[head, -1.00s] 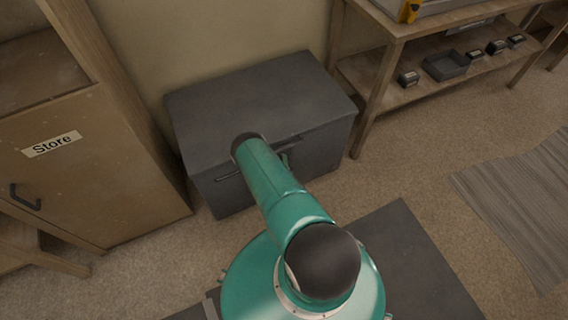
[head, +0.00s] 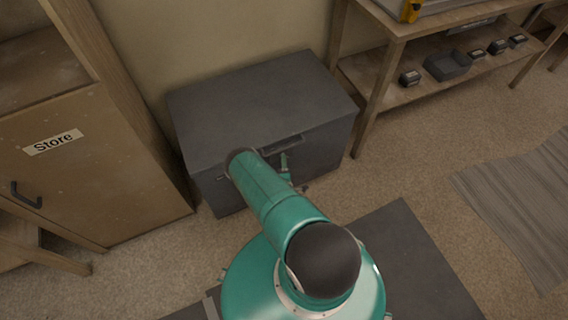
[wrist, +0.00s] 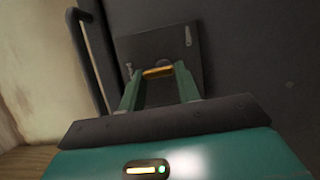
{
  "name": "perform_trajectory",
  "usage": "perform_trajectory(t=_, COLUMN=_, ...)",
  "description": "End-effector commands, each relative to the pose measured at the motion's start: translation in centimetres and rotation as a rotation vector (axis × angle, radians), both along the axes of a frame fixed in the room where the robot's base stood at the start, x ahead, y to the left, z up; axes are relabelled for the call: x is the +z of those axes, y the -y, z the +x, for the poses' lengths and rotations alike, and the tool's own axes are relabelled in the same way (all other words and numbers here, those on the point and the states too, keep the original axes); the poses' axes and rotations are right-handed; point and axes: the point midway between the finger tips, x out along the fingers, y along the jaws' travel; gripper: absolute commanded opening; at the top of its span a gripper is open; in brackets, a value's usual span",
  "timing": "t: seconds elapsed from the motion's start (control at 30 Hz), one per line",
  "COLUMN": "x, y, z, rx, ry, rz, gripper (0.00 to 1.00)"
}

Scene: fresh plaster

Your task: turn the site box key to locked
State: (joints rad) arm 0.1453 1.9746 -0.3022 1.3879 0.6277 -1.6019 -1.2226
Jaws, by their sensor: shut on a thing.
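The site box (head: 255,100) is a dark grey chest with its lid shut, standing against the wall in the head view. In the wrist view its front has a dark lock plate (wrist: 152,45) with a small pale mark at its upper right. An orange key bow (wrist: 158,71) lies across between the fingertips of my gripper (wrist: 157,78), which is shut on it close to the plate. The key's shaft and the keyhole are mostly hidden. In the head view my arm covers part of the box front, and the key cannot be made out.
A dark bar handle (wrist: 92,55) stands left of the plate in the wrist view. A wooden Store cabinet (head: 90,160) is left of the box. A wooden bench (head: 400,75) with small containers is at right. Open floor (head: 410,170) lies right of the box.

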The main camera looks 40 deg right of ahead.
Motion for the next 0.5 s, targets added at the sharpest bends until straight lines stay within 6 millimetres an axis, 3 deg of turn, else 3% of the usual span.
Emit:
perform_trajectory(t=0.03, x=0.04, y=0.09, z=-0.09, rx=-0.003, ry=0.000, rz=-0.002, gripper=0.39)
perform_trajectory(t=0.1, x=0.04, y=0.09, z=-0.08, rx=-0.002, ry=0.000, rz=-0.002, gripper=0.52)
perform_trajectory(t=0.13, x=0.03, y=0.09, z=-0.07, rx=-0.002, ry=0.000, rz=-0.001, gripper=0.55)
perform_trajectory(t=0.5, x=-0.04, y=-0.35, z=-0.49, rx=-0.001, ry=-0.002, rz=0.001, gripper=0.55)
